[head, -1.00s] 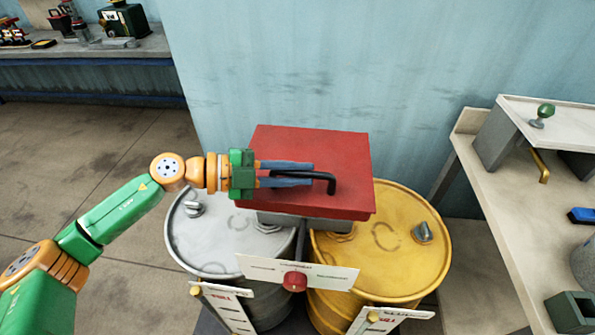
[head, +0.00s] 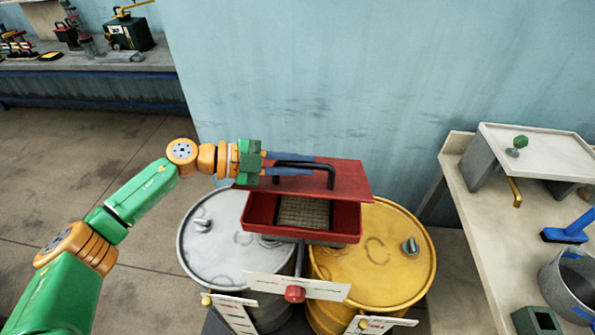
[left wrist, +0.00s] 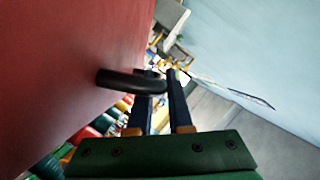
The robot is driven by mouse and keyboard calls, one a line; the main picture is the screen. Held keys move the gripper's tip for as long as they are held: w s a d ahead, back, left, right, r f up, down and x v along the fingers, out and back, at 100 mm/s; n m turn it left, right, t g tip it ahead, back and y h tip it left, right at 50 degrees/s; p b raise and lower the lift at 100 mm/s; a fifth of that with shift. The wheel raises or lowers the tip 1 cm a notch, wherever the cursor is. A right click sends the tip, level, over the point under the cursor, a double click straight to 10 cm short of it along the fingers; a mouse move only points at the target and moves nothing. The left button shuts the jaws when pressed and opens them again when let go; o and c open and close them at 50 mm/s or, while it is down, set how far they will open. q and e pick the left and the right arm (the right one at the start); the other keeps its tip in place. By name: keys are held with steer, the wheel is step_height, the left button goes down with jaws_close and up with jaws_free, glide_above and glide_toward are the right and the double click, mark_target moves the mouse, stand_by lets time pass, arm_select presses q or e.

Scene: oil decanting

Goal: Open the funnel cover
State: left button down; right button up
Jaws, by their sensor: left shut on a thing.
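The red funnel cover (head: 346,181) is tilted up, its front edge raised off the red funnel box (head: 342,238). A pale mesh (head: 303,211) shows inside the open front of the box. My left gripper (head: 310,164) is shut on the black cover handle (head: 331,177), its blue fingers lying across the top of the cover. In the left wrist view the handle (left wrist: 125,80) runs from the red cover to the fingers. My right gripper is not in view.
A grey drum (head: 215,255) and a yellow drum (head: 395,265) stand below the funnel. A white sign with a red knob (head: 294,294) is in front. A bench with a bucket (head: 568,285) is at right. A blue wall is behind.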

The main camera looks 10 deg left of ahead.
arm_select(q)
steer(key=shift+w+r+p, duration=0.35)
steer(key=shift+w+r, duration=1)
steer(key=shift+r, duration=0.2)
steer(key=c, duration=1)
jaws_free()
steer(key=shift+c, duration=0.2)
steer(key=shift+o, duration=1)
steer(key=shift+w+f, duration=0.1)
steer(key=shift+w, duration=0.1)
steer(key=b+v, duration=0.3)
steer(key=v, duration=0.4)
steer(key=shift+f, duration=0.2)
steer(key=shift+a+r, duration=0.1)
